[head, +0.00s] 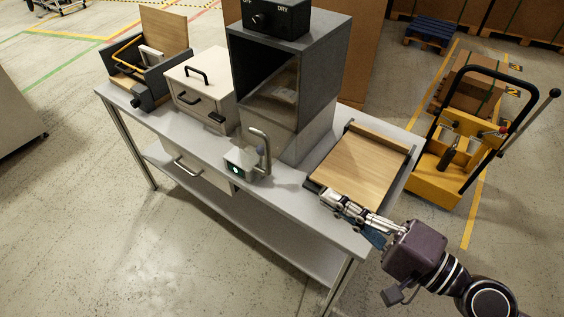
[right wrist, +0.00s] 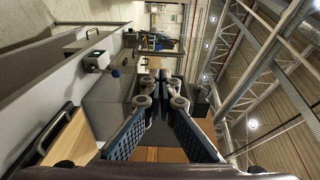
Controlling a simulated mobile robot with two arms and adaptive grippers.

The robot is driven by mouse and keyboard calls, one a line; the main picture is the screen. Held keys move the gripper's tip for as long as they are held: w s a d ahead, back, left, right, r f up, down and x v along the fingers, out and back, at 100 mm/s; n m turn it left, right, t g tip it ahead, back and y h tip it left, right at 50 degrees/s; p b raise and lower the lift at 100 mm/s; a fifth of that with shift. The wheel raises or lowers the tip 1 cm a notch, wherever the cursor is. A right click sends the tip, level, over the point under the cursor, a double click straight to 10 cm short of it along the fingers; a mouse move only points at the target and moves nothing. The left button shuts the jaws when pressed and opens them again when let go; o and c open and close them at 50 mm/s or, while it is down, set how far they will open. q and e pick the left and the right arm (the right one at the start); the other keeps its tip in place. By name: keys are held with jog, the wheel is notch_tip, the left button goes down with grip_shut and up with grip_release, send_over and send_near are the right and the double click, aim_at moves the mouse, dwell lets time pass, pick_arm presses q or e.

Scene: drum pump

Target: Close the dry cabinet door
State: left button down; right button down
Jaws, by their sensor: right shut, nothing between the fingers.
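The dry cabinet (head: 325,75) is a tall grey box on the workbench. A black control box (head: 276,18) marked DRY sits on top of it. Its front face is a dark frame around a dim interior (head: 265,82) with faint reflections. I cannot clearly make out the door panel or its angle. My right gripper (head: 333,200) is shut and empty, right of and in front of the cabinet, by the front edge of a wooden-topped tray. In the right wrist view its fingers (right wrist: 160,88) meet. My left gripper is not in view.
The wooden-topped tray (head: 365,165) is at right. A white lidded box (head: 197,85) and an open dark box (head: 150,90) are left. A yellow cart (head: 440,180) stands beyond the bench.

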jog(key=p+x, duration=0.8)
jog(key=x, duration=0.4)
jog(key=shift+a, duration=0.4)
jog(key=shift+w, duration=0.15)
